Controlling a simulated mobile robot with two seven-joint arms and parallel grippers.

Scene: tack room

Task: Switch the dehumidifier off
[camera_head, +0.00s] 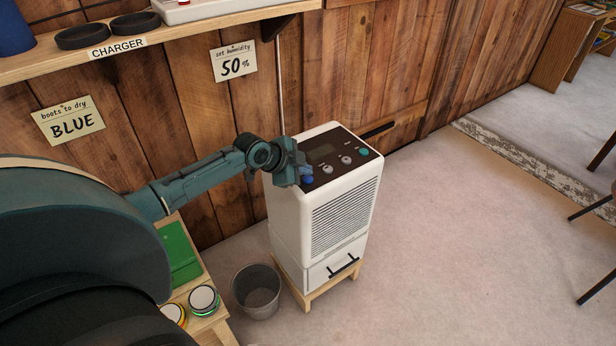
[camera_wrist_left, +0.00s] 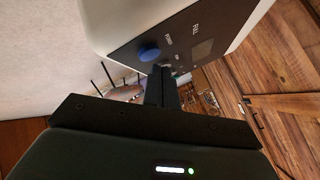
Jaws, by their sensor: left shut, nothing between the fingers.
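The white dehumidifier (camera_head: 318,207) stands upright with a dark control panel (camera_head: 342,157) on top. The panel has a blue button (camera_head: 307,179) at its left end, two grey knobs (camera_head: 346,160), a small display (camera_head: 320,152) and a green button (camera_head: 364,151). My left gripper (camera_head: 299,177) is shut and empty at the panel's left end, close beside the blue button. In the left wrist view the shut fingers (camera_wrist_left: 162,86) point at the panel's edge, with the blue button (camera_wrist_left: 149,53) just left of their tips. I cannot tell whether they touch it. My right gripper is out of view.
A wooden stand (camera_head: 307,297) bears the dehumidifier. A grey bin (camera_head: 257,292) is beside it, near a low table with a green item (camera_head: 178,252) and round-topped things. A shelf (camera_head: 190,33) runs above along the plank wall.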

